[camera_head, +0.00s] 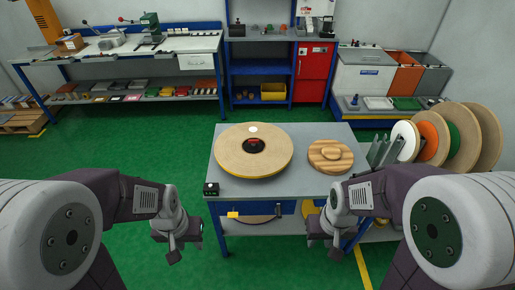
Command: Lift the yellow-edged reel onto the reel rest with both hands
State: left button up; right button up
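The yellow-edged reel (231,160), a large tan disc with a dark and red hub, lies flat on the grey table (305,188). Its yellow rim shows along the front. A striped wooden round piece (338,164) with a raised middle lies to its right; I cannot tell whether this is the reel rest. My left gripper (174,249) hangs in front of the table's left side, apart from the reel. My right gripper (335,246) hangs in front of the table's right side, also apart from it. Both point downward, and their finger openings are unclear.
Several upright discs, including an orange one (428,142), stand in a rack at the right, close to my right arm. A workbench (120,48) and red cabinet (314,72) stand behind. Green floor is clear at left.

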aim_at(333, 153)
jog(key=i+j+z, duration=0.2)
jog(key=j+z, duration=0.25)
jog(key=j, duration=0.15)
jog(key=i+j+z, duration=0.15)
jog(key=j+z, duration=0.25)
jog(key=j, duration=0.25)
jog(key=j+z, duration=0.45)
jog(key=j, duration=0.2)
jog(key=j+z, duration=0.4)
jog(key=j, duration=0.3)
jog(key=k, duration=0.05)
